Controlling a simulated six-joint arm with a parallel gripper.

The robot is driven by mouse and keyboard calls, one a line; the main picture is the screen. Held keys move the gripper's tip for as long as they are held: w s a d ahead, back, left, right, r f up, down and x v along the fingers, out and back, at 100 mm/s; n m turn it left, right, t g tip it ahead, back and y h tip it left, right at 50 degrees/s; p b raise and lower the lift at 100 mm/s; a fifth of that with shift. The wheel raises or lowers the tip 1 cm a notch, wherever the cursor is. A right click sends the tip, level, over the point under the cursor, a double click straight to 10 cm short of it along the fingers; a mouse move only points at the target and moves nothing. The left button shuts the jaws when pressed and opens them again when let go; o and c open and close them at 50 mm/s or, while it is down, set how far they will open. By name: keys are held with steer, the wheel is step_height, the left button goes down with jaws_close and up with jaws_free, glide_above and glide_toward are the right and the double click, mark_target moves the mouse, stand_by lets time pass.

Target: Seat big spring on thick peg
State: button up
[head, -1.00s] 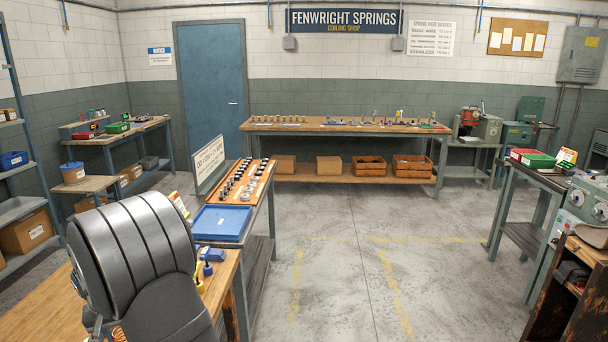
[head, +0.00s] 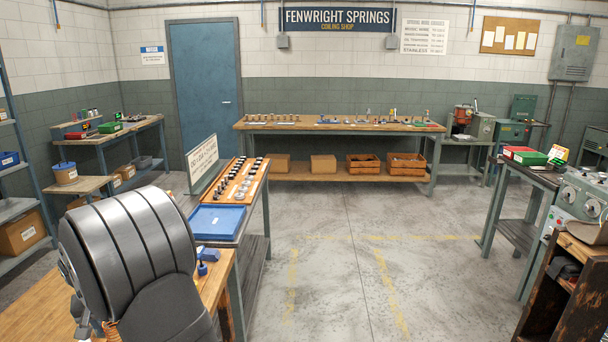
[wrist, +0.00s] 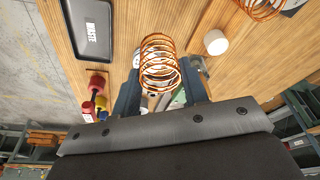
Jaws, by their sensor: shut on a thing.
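A copper-coloured coil spring (wrist: 160,65) sits between the fingers of my gripper (wrist: 160,88) in the wrist view. The gripper is shut on it, and the coils stick out beyond the fingertips over the wooden bench top. A second copper spring (wrist: 262,6) shows at the top right edge of the wrist view, partly cut off. I cannot tell from the pictures which is bigger. I cannot make out the thick peg. In the head view my grey arm hides most of the near bench, and my gripper is not clearly seen there.
On the bench (wrist: 165,15) in the wrist view are a black WASTE tray (wrist: 90,28), a white cylinder (wrist: 215,42) close right of the spring, and red-and-yellow items (wrist: 97,88) at left. In the head view, a blue tray (head: 217,219) stands beyond the near bench; the floor is open.

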steer(key=a+r, duration=0.4)
steer(key=a, duration=0.6)
steer(key=shift+s+f, duration=0.15)
steer(key=shift+f, duration=1.2)
steer(key=shift+s+f, duration=0.15)
steer(key=shift+f, duration=1.15)
steer(key=shift+s+d+x, duration=0.1)
steer(key=shift+s+x, duration=0.1)
steer(key=shift+x, duration=0.7)
steer(key=shift+s+d+x, duration=0.1)
steer(key=shift+s+x, duration=0.1)
steer(key=shift+x, duration=0.75)
steer(key=shift+f, duration=0.1)
stand_by(0.5)
steer(key=o, duration=1.1)
steer(key=shift+o, duration=0.2)
steer(key=shift+w+a+v, duration=0.15)
steer(key=shift+w+v, duration=0.05)
steer(key=shift+v, duration=0.85)
steer(key=shift+w+a+v, duration=0.1)
steer(key=shift+w+v, duration=0.15)
steer(key=shift+v, duration=0.8)
steer(key=shift+w+a+v, duration=0.15)
steer(key=shift+w+v, duration=0.05)
steer(key=shift+v, duration=0.85)
